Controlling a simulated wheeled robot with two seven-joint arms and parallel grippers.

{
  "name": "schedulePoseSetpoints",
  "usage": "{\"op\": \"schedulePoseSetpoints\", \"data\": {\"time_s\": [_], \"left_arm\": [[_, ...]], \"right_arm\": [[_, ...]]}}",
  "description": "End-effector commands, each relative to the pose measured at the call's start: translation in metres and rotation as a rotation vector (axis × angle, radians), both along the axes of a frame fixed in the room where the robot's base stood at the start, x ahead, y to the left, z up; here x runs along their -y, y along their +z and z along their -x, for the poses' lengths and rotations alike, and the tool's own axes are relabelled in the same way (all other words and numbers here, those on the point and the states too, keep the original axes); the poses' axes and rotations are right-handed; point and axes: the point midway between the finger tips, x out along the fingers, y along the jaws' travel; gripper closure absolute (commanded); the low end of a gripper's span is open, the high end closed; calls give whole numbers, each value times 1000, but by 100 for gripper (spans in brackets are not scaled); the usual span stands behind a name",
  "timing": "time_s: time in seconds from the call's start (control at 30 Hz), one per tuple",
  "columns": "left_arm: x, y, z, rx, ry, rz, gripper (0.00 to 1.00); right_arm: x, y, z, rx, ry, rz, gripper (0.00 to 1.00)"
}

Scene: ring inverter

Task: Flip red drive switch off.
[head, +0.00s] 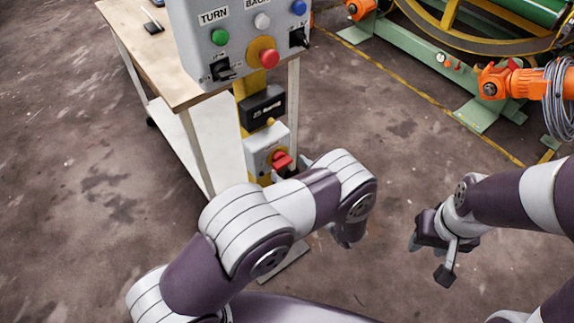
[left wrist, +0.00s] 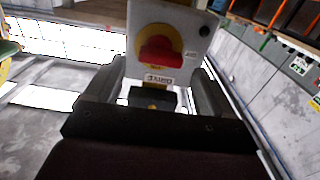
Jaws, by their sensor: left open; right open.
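The red drive switch (head: 281,160) is a red rotary knob on a yellow plate, on a small grey box (head: 257,148) low on the yellow post. In the left wrist view, the red knob (left wrist: 160,51) lies ahead, with an upside-down DRIVE label beneath it. My left gripper (left wrist: 157,72) is open, its two fingers on either side of the lower part of the box. I see no contact with the knob. In the head view my left arm largely hides this gripper. My right gripper (head: 432,238) is open and empty above the floor, well away from the switch.
Above the switch is a large grey control panel (head: 235,45) with coloured buttons and a red stop knob (head: 269,58). A wooden-topped table (head: 130,35) stands behind at left. Green machinery (head: 480,60) and an orange robot arm (head: 515,82) are at upper right.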

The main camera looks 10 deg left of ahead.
Motion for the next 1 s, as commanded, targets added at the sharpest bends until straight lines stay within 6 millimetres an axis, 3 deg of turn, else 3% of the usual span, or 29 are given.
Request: {"op": "schedulePoseSetpoints", "data": {"time_s": [0.2,0.4,1.0], "left_arm": [[49,-1,37,0,-6,0,17],[74,-1,57,1,-3,2,17],[77,-1,60,1,-1,6,17]], "right_arm": [[0,-4,0,0,0,0,57],[0,-6,0,0,0,0,57],[0,-6,0,0,0,0,57]]}}
